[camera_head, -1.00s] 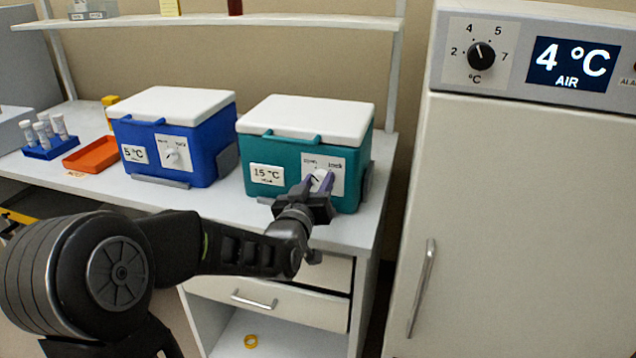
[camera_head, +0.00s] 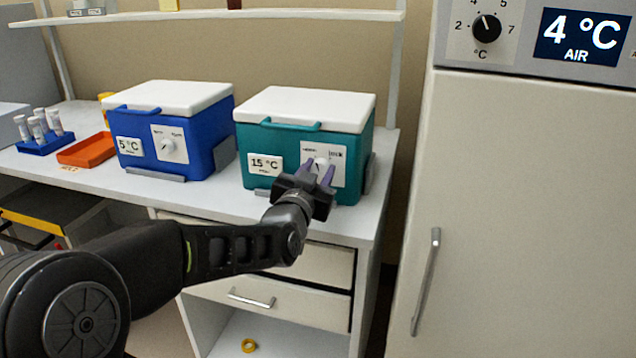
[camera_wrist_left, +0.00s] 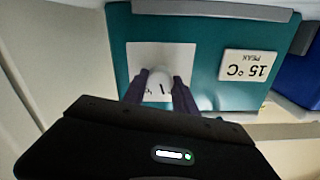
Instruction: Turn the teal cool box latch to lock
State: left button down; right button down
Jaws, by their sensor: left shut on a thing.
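The teal cool box (camera_head: 285,145) with a white lid stands on the bench and carries a "15 °C" label. Its white latch knob (camera_head: 319,163) sits on a white plate (camera_head: 339,170) on the front face, with "lock" printed at the upper right. My left gripper (camera_head: 319,172) reaches the plate, its purple fingers on either side of the knob and shut on it. In the left wrist view the knob (camera_wrist_left: 158,88) shows between the two fingertips. The knob's pointer is mostly hidden, so its exact angle cannot be told. My right gripper is not in view.
A blue cool box (camera_head: 200,150) with a "5 °C" label stands to the left. An orange tray (camera_head: 87,150) and a blue tube rack (camera_head: 45,144) lie further left. A tall white cabinet (camera_head: 530,210) stands at the right. A drawer (camera_head: 255,296) is below the bench.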

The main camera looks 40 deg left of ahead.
pick_arm(q)
jog(key=m+b, duration=0.1)
jog(key=m, duration=0.1)
jog(key=shift+f+m+b, duration=0.15)
jog(key=shift+m+b, duration=0.15)
jog(key=shift+m, duration=0.1)
jog(key=m+b, duration=0.1)
jog(key=m, duration=0.1)
jog(key=shift+m, duration=0.4)
jog(key=m+b, duration=0.1)
jog(key=m, duration=0.2)
jog(key=shift+m+b, duration=0.35)
jog(key=shift+m, duration=1.65)
jog(key=c, duration=1)
grip_release()
